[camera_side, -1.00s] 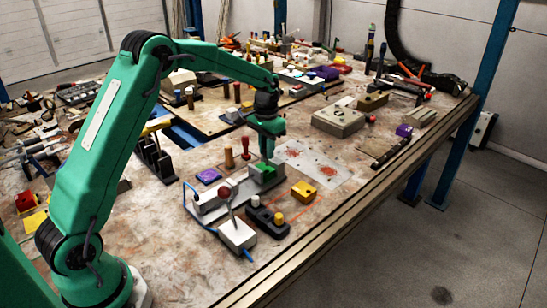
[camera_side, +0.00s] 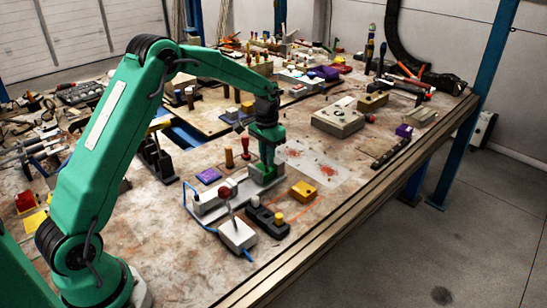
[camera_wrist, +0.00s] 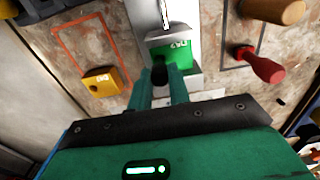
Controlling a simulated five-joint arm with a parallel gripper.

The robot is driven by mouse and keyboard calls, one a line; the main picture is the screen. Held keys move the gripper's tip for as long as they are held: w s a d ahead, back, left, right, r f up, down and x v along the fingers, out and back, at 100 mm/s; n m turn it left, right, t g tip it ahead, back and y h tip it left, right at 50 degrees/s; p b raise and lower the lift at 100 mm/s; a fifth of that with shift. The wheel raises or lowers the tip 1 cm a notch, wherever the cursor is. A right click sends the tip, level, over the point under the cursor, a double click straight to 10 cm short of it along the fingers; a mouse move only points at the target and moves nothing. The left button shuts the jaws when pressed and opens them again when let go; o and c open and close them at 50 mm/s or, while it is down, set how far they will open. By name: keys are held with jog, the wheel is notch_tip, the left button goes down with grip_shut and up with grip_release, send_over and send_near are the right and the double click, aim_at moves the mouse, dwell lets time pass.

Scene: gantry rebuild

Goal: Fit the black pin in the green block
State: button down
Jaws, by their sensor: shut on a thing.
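The green block (camera_wrist: 172,52) sits on a grey fixture, just beyond my fingertips in the wrist view. In the side view the green block (camera_side: 264,177) is partly covered by my gripper (camera_side: 267,160), which is right above it. In the wrist view my gripper (camera_wrist: 159,82) is shut on the black pin (camera_wrist: 159,74), whose dark rounded end shows between the fingers. The pin's lower end and the block's hole are hidden, so I cannot tell whether the pin is in the hole.
A yellow block (camera_side: 303,191) lies right of the fixture (camera_side: 213,203). A red-handled tool (camera_side: 245,148) and a brown peg (camera_side: 229,158) stand behind it. A white box with a lever (camera_side: 237,234) is in front. A light sheet (camera_side: 312,158) lies flat to the right.

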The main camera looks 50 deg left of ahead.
jog(key=shift+f, duration=0.6)
dwell(0.3)
jog(key=c, duration=1.2)
grip_release()
jog(key=shift+c, duration=0.2)
jog(key=shift+r, duration=0.1)
jog(key=shift+r, duration=3.8)
